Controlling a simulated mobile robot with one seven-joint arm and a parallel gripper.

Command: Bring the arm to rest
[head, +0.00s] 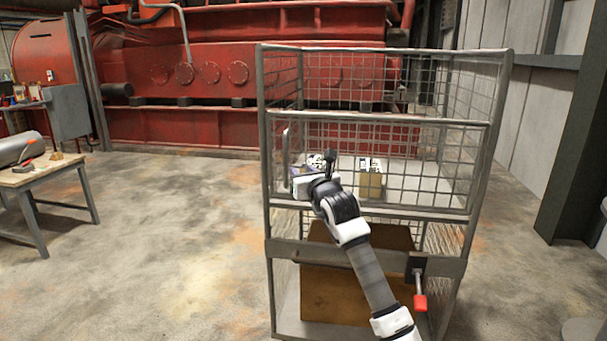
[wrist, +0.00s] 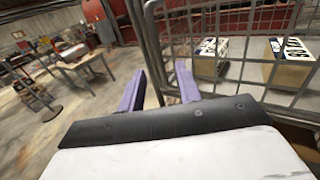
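My arm (head: 370,270) reaches up and forward across the front of a grey wire-mesh cage (head: 484,150). My gripper (head: 302,182) is at the cage's front left, near an upright curved handle (head: 285,150). In the wrist view my gripper (wrist: 160,75) shows two purple fingers spread apart with a gap between them. The handle's curved bar (wrist: 150,30) appears in line with that gap. I cannot tell whether the fingers touch it. I see nothing held.
Small labelled boxes (head: 370,182) stand on the cage's shelf, and a large brown box (head: 335,292) sits below. A red-tipped lever (head: 420,302) sticks out at the front right. A workbench (head: 40,175) stands at left, with clear floor (head: 165,230) between.

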